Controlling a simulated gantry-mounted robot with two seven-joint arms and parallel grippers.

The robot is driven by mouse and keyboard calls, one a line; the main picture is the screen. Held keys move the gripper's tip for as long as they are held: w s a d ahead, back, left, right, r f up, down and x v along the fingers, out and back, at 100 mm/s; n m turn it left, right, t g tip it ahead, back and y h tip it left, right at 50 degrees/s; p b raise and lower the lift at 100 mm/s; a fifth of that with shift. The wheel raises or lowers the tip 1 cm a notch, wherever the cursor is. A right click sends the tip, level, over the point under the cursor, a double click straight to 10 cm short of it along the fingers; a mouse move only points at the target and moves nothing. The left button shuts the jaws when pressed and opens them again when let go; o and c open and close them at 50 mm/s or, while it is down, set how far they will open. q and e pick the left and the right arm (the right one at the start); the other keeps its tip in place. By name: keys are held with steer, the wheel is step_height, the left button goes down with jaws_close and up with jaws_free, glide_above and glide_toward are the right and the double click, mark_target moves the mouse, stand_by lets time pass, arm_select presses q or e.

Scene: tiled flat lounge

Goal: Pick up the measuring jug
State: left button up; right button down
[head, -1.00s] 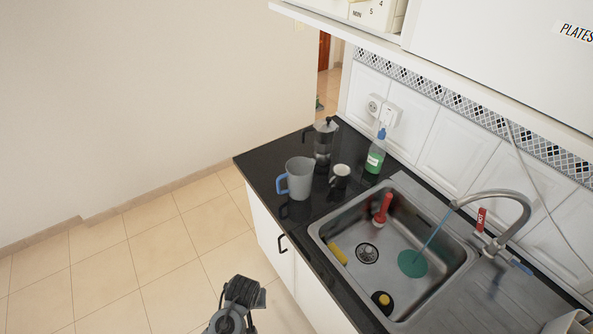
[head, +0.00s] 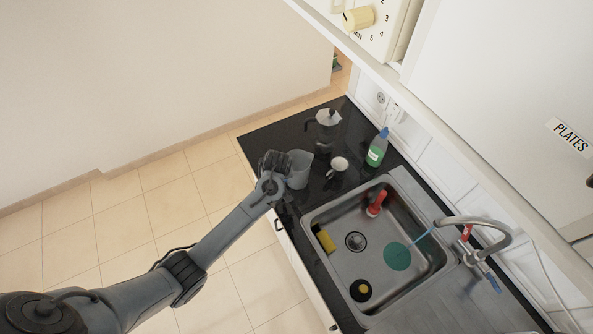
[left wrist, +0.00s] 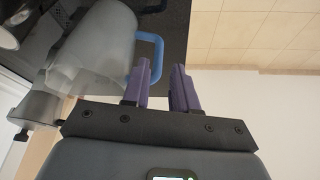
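The measuring jug (head: 299,169) is a translucent grey jug standing on the black worktop near its front edge, left of the sink. In the left wrist view the jug (left wrist: 97,47) shows at upper left with its blue handle (left wrist: 153,52). My left gripper (head: 274,160) is at the jug's handle side in the head view and hides the handle there. In the left wrist view my left gripper (left wrist: 161,78) is open, with two purple fingers apart. The handle is near the left finger's tip; I cannot tell if they touch. My right gripper is not in view.
A moka pot (head: 323,130) and a white mug (head: 338,166) stand close behind the jug. A green soap bottle (head: 377,149) is by the wall. The steel sink (head: 335,205) lies right, under wall cupboards (head: 480,75). Floor (head: 215,290) is clear.

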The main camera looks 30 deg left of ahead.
arm_select(q)
steer(key=shift+b+x, duration=0.4)
steer(key=shift+x, duration=2.9)
steer(key=shift+w, duration=0.1)
jaws_close()
